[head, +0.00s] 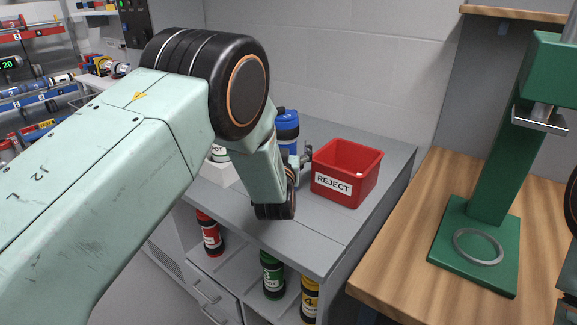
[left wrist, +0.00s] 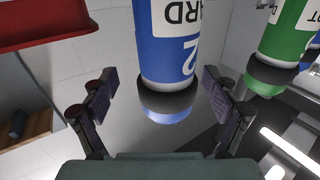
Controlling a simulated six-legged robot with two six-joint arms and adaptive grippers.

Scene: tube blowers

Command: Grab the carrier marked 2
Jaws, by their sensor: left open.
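A blue carrier (head: 287,124) stands on the grey counter behind my left gripper in the head view, its lower part hidden by the gripper and arm.
A red REJECT bin (head: 345,173) stands right of the gripper. A green carrier (left wrist: 285,28) is close by in the left wrist view. Red (head: 210,232), green (head: 272,274) and yellow (head: 309,298) carriers stand below the counter. A green press (head: 492,185) stands on the wooden bench.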

